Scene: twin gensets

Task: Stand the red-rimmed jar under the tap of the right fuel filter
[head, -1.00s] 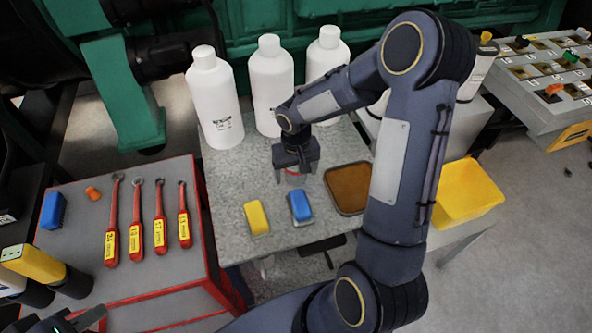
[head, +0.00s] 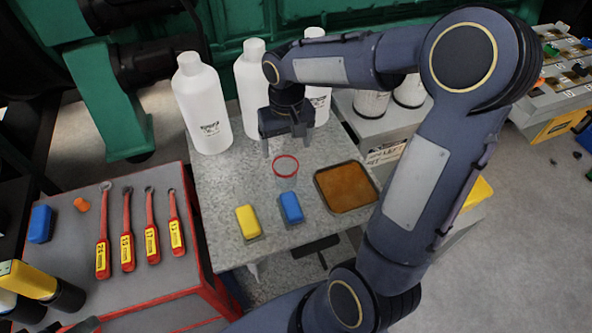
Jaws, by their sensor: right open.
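The red-rimmed jar (head: 286,168) is clear and stands upright on the grey speckled table, behind the blue block. My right gripper (head: 287,146) is open and empty, just behind and above the jar, apart from it as far as I can see. Two white canisters, perhaps the fuel filters, stand on a grey block behind my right arm: one on the left (head: 370,103) and one on the right (head: 410,91). Their upper parts are hidden by my arm and no tap shows. A dark piece at the lower left edge may be my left gripper (head: 85,325); its fingers are not clear.
The table (head: 225,215) also holds three white bottles (head: 203,105), a yellow block (head: 248,221), a blue block (head: 291,208) and a brown-filled tray (head: 346,187). A red-edged cart with wrenches (head: 151,226) stands left. A yellow bin (head: 480,191) is partly behind my arm.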

